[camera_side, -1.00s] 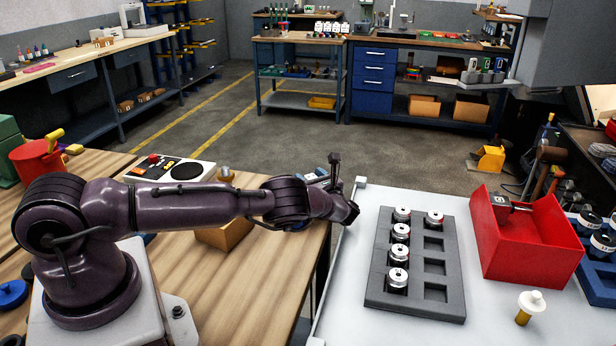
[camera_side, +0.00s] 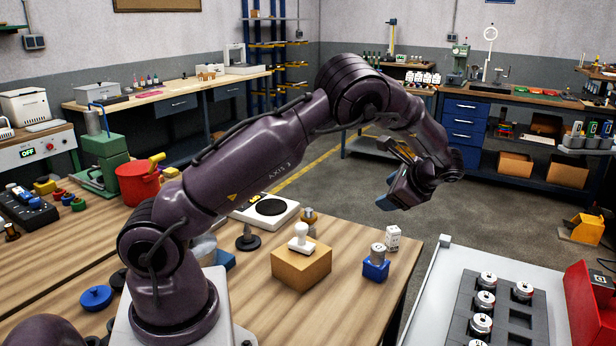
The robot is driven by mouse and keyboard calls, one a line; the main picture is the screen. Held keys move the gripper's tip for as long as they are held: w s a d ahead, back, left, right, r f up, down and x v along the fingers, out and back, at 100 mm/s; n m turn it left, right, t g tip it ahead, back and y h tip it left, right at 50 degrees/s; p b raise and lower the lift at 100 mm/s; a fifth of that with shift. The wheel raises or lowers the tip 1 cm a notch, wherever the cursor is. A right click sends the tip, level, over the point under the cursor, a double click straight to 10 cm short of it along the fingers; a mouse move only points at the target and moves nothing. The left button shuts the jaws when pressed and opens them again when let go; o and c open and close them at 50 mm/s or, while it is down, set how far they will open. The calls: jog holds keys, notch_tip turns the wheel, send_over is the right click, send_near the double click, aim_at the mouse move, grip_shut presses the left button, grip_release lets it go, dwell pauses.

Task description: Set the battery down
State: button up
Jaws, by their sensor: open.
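The tray is cut off by the lower edge. I cannot tell which one is the task's battery. My gripper (camera_side: 396,178) is raised on the bent arm, above and beyond the wooden table's right edge, well apart from the tray. It is open. Its fingers are seen edge-on and partly hidden by the wrist, and I see no battery in them.
On the wooden table (camera_side: 350,318) stand a cardboard box (camera_side: 301,266) with a white stamp-like piece on it, a blue block (camera_side: 376,270) bearing a grey cylinder, and a small white box (camera_side: 393,237). A red bin (camera_side: 590,302) is right of the tray.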

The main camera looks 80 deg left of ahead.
jog(key=s+d+r+n+t+h, duration=0.5)
jog(key=s+d+r+h, duration=0.2)
jog(key=s+d+r, duration=0.6)
jog(key=s+d+r+n+t+h, duration=0.1)
jog(key=s+d, duration=0.2)
jog(key=s, duration=0.2)
jog(key=s+d+r+n+t+h, duration=0.1)
jog(key=s+d+t, duration=0.1)
jog(key=s, duration=0.4)
jog(key=shift+s+d+r+t+h, duration=0.15)
jog(key=shift+s+d+t+h, duration=0.15)
jog(key=shift+d, duration=0.55)
